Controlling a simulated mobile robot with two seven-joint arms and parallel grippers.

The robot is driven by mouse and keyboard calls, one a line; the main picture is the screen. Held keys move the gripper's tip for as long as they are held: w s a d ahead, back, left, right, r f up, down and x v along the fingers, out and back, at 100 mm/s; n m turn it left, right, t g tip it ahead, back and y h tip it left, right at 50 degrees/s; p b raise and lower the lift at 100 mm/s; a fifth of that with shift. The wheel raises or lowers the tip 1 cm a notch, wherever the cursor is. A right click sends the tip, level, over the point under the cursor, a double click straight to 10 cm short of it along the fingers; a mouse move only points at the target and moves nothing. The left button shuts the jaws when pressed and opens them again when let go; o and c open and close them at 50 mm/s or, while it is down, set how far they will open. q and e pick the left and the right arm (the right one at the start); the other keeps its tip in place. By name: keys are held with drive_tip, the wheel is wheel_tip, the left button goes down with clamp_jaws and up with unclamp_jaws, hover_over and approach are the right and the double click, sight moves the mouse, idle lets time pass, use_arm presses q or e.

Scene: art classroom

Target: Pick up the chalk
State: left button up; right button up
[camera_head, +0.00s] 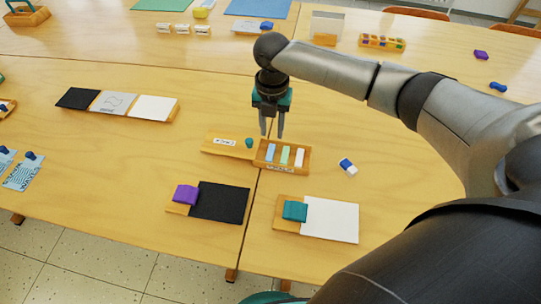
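A small wooden tray (306,169) holds what look like sticks of chalk side by side: a blue one (270,152), a green one (285,155) and a white one (299,157). The tray stands near the seam between two tables, with a label on its front. My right gripper (272,134) points down above the back left part of the tray. Its two fingers are apart with nothing between them. It appears close to the blue stick but not touching it; the exact height is hard to tell. My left gripper is not in view.
A wooden board (212,149) with a label and a small teal piece (249,142) adjoins the tray's left. A blue-and-white eraser (348,166) lies to the right.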

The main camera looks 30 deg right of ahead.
sight(271, 150)
drive_tip(key=shift+f, duration=0.9)
drive_tip(key=f, duration=0.1)
drive_tip(key=f+b, duration=0.1)
drive_tip(key=f, duration=0.1)
drive_tip(key=f+b, duration=0.1)
drive_tip(key=shift+s+a+f, duration=0.25)
drive_tip(key=shift+s, duration=0.15)
drive_tip(key=shift+f, duration=0.2)
drive_tip(key=c, duration=0.6)
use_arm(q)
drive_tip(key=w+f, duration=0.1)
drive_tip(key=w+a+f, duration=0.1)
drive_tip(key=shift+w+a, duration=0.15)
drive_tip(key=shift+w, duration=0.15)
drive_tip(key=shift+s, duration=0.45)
use_arm(e)
drive_tip(key=shift+r, duration=0.1)
